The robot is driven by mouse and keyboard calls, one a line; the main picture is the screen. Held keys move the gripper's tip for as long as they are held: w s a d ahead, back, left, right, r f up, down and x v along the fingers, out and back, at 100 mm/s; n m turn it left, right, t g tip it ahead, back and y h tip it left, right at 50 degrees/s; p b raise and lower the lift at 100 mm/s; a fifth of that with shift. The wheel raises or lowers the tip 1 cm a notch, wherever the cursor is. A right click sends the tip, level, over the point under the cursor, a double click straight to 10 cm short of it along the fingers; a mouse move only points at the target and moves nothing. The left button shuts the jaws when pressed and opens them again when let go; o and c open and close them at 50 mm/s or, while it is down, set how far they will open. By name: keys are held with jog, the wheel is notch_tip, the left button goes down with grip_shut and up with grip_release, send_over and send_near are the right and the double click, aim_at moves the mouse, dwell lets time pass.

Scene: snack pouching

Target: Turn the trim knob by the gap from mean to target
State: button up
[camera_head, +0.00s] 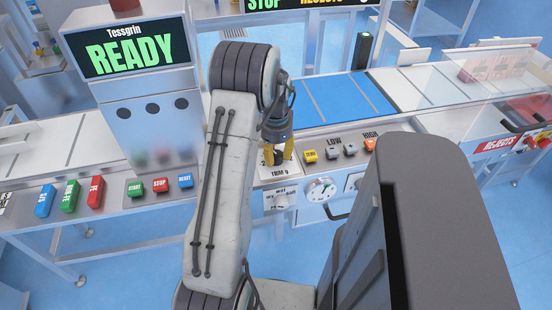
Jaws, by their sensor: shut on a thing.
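The trim knob (278,158) is a small dark knob on a pale panel plate, above the printed label "TRIM g". My gripper (278,153) points down over it with its yellow fingers on either side, shut on the knob. The fingers hide most of the knob, and its pointer position cannot be read. No mean or target figure is readable. A small round dial (320,189) sits below and right of the knob.
Start, stop and reset buttons (160,185) lie left. A blue conveyor belt (340,98) runs behind. A clear guard covers the right end.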

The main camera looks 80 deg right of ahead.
aim_at(276, 154)
jog(key=shift+a+f+n, duration=0.1)
jog(key=shift+n, duration=1.4)
jog(key=o, duration=1.2)
notch_tip(276, 154, up, 12)
jog(key=shift+r, duration=0.1)
